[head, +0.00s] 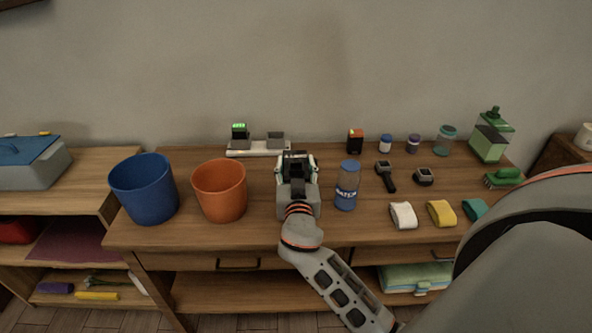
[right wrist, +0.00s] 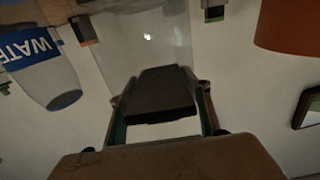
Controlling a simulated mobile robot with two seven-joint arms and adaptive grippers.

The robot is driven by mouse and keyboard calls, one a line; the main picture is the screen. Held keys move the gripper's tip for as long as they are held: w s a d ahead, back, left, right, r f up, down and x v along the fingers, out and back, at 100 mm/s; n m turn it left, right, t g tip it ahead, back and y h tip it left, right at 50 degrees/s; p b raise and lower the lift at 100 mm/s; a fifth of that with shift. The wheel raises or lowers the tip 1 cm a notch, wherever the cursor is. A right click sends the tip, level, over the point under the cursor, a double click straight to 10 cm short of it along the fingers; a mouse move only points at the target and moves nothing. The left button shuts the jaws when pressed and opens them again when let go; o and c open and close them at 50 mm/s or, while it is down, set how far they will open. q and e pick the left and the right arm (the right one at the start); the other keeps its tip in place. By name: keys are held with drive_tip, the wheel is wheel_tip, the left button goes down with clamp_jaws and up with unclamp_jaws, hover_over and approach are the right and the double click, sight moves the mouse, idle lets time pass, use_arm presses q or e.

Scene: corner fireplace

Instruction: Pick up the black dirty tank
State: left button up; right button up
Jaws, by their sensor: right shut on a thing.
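My right gripper (head: 297,160) is above the middle of the wooden table, between the orange bin and the blue-labelled bottle. In the right wrist view, its two fingers (right wrist: 162,118) are shut on the black dirty tank, whose dark part (right wrist: 160,90) lies between them. A clear, see-through part (right wrist: 145,40) extends beyond the dark part. In the head view the gripper hides most of the tank. I cannot tell whether the tank touches the tabletop. My left gripper is not in view.
The blue bin (head: 144,190) and orange bin (head: 220,190) stand left of the gripper. The bottle (head: 347,186) is close on its right. A white charging strip (head: 258,149) is behind. Several small items and a green tank (head: 491,137) fill the right side.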

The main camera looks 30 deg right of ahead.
wheel_tip(320, 180, up, 19)
drive_tip(key=p, duration=0.3)
drive_tip(key=shift+r, duration=0.1)
idle(0.4)
